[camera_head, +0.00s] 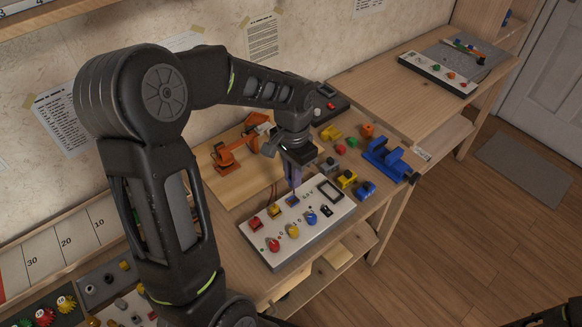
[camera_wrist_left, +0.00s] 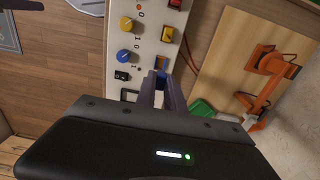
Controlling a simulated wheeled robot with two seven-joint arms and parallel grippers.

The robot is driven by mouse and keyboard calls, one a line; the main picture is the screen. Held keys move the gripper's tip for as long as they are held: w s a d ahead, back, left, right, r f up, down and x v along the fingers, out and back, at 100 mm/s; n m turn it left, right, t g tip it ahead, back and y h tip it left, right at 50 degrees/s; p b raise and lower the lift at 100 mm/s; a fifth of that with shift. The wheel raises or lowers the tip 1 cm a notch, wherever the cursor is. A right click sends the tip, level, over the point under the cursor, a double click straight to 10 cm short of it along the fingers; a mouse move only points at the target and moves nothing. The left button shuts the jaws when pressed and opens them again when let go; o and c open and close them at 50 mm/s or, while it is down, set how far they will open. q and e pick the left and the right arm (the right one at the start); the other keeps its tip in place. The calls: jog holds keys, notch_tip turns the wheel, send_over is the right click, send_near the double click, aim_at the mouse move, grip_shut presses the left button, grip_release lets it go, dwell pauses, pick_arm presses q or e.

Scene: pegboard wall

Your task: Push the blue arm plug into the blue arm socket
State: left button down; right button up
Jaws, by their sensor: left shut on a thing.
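The white control panel (camera_head: 262,249) lies on the bench with a row of red, yellow and blue square sockets. The blue arm socket (camera_head: 292,201) is at the right end of that row; in the left wrist view the blue patch (camera_wrist_left: 161,62) shows just beyond my fingertips. My left gripper (camera_head: 294,188) points down over this spot, its fingers close together and shut on the blue arm plug. The plug is mostly hidden between the fingers, and I cannot tell how deep it sits.
Red, yellow and blue knobs (camera_head: 311,218) and a small screen (camera_head: 330,190) are on the panel. An orange robot arm model (camera_head: 228,154) stands behind it on a wooden board. Several coloured parts and a blue clamp-like thing (camera_head: 384,158) lie to the right.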

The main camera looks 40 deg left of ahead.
pick_arm(q)
jog(key=b, duration=0.4)
send_over(293, 202)
jog(key=shift+f, duration=2.75)
jog(key=shift+s+f+b, duration=0.1)
jog(key=shift+f+b, duration=0.75)
jog(key=shift+f, duration=0.1)
jog(key=c, duration=1.3)
grip_release()
jog(key=shift+c, duration=0.2)
jog(key=shift+r, duration=0.2)
jog(key=shift+r+p, duration=2)
jog(key=shift+r, duration=0.4)
